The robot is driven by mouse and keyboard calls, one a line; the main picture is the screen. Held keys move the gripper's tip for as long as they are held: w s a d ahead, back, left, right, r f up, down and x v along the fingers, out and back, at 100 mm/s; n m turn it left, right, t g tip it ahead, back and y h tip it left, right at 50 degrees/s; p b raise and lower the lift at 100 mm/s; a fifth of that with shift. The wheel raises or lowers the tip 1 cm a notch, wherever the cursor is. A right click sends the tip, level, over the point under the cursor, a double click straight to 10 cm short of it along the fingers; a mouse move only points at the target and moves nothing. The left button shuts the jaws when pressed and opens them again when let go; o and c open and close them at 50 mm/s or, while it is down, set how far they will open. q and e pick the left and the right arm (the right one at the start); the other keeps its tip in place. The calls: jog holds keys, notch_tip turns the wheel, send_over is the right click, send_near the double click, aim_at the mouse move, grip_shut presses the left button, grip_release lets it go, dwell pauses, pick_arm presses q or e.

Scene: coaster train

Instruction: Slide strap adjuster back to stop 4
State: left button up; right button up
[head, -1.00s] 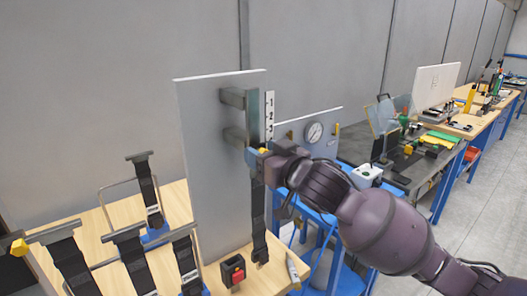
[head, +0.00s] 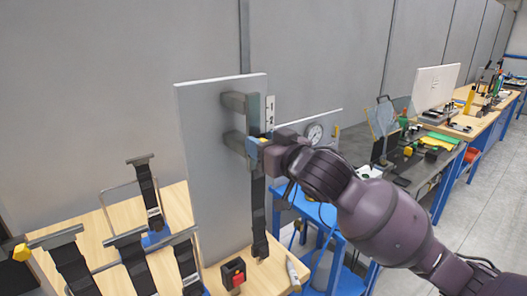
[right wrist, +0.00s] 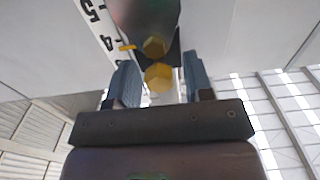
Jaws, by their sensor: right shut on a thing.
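The strap adjuster shows as a yellow knob (right wrist: 158,77) between my blue fingers in the right wrist view. My right gripper (head: 262,144) is shut on it, on the upright grey rail (head: 253,113) in front of the panel. The pointer is beside the figure 4 on the white scale (right wrist: 100,28); exact alignment is hard to tell. In the head view the gripper hides most of the adjuster. A dark strap (head: 259,215) hangs below. My left gripper is out of view.
A grey panel (head: 212,170) stands behind the rail on a wooden bench. Several black straps hang on racks at the lower left. A small black box with a red part (head: 235,275) sits below the strap. A dial gauge (head: 314,133) is right of the gripper.

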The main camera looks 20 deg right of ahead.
jog(key=o, duration=0.9)
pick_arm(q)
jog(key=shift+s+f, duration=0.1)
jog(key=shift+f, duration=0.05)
pick_arm(e)
jog(key=shift+o, duration=0.2)
jog(key=shift+s, duration=0.1)
pick_arm(q)
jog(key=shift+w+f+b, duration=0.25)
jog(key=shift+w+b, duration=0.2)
jog(key=shift+b, duration=0.5)
pick_arm(e)
jog(key=v, duration=1)
jog(key=shift+s, duration=0.35)
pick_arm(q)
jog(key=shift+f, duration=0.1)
pick_arm(e)
jog(key=shift+d, duration=0.15)
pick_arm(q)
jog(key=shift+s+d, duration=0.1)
